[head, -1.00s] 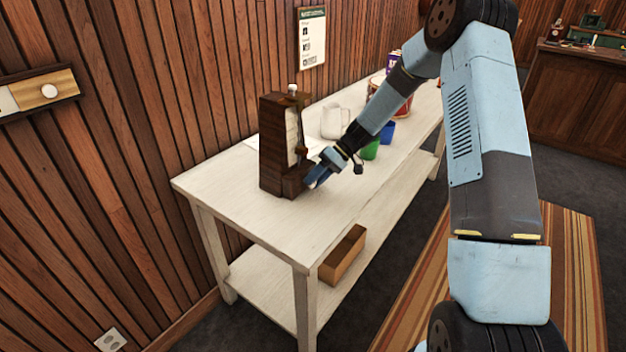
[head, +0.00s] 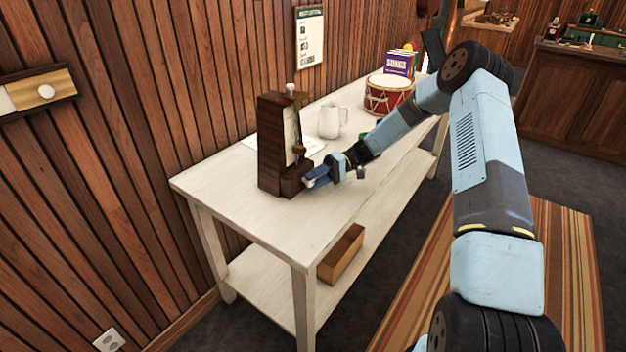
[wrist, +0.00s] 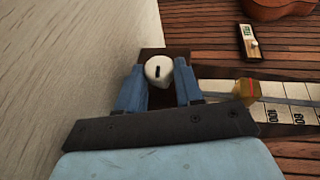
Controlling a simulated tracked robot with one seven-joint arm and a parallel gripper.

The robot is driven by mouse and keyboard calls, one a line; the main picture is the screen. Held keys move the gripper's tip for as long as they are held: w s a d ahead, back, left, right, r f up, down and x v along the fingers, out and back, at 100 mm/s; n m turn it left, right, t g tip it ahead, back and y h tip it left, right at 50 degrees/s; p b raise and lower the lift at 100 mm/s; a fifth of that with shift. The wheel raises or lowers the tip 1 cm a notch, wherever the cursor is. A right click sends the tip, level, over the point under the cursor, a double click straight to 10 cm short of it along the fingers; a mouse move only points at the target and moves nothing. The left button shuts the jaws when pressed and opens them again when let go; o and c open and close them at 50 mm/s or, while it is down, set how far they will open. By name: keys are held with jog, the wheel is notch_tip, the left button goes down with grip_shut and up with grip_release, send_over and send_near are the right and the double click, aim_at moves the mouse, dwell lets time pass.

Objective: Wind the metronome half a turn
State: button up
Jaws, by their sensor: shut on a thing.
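The metronome (head: 270,150) is a tall dark wooden case standing upright on the white table. Its pale scale face and pendulum weight point to the right; in the wrist view the scale strip (wrist: 290,92) and brass weight (wrist: 246,90) show sideways. My gripper (head: 311,181) is at the low right side of the metronome. In the wrist view its blue fingers (wrist: 159,82) are on either side of a white winding key (wrist: 158,69) with a dark mark, and are shut on it. The dark wood of the base shows behind the key.
A white pitcher (head: 329,122) stands behind the metronome, with a red drum (head: 386,97) and a purple box (head: 400,63) farther back. Green and blue cups are mostly hidden by my arm. The table's (head: 240,205) front corner is bare. A wooden box (head: 342,254) is on the lower shelf.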

jog(key=shift+s+d+f, duration=0.1)
jog(key=shift+d+f, duration=0.1)
jog(key=shift+f, duration=0.1)
jog(key=o, duration=0.8)
jog(key=shift+o, duration=1.1)
jog(key=shift+a+r, duration=0.1)
jog(key=shift+a, duration=0.05)
jog(key=v, duration=1.4)
